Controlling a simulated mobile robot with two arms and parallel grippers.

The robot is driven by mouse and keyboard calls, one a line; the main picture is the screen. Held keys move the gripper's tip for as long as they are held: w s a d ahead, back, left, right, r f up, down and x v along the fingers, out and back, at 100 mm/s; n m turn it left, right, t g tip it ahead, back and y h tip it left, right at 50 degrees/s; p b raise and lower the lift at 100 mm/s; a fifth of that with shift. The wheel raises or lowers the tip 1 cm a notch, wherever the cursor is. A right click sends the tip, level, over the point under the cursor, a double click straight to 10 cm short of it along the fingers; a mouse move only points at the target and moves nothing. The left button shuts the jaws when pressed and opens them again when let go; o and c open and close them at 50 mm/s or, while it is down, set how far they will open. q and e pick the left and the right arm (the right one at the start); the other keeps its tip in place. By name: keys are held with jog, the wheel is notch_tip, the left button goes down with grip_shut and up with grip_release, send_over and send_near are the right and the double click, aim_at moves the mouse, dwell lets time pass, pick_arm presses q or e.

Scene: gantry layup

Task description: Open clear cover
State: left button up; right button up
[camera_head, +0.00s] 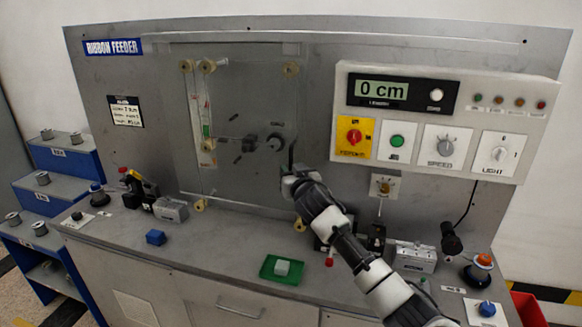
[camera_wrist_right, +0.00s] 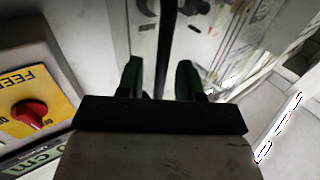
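The clear cover (camera_head: 240,180) is a see-through panel on the upright grey machine face in the head view. It looks closed over the rollers and ribbon path. A dark upright bar (camera_head: 291,152) stands at its right side. My right gripper (camera_head: 289,170) is at the lower part of this bar. In the wrist view its two green fingertips (camera_wrist_right: 160,78) are apart, with the black bar (camera_wrist_right: 167,40) between them. Gaps show beside the bar, so the fingers look open around it. My left gripper is not in view.
The control panel (camera_head: 450,120) with the red knob (camera_head: 354,137) juts out right of the cover; it is close in the wrist view (camera_wrist_right: 30,112). Open bench lies at front left.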

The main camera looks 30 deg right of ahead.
jog(key=shift+w+d, duration=0.15)
jog(key=shift+w, duration=0.4)
grip_shut()
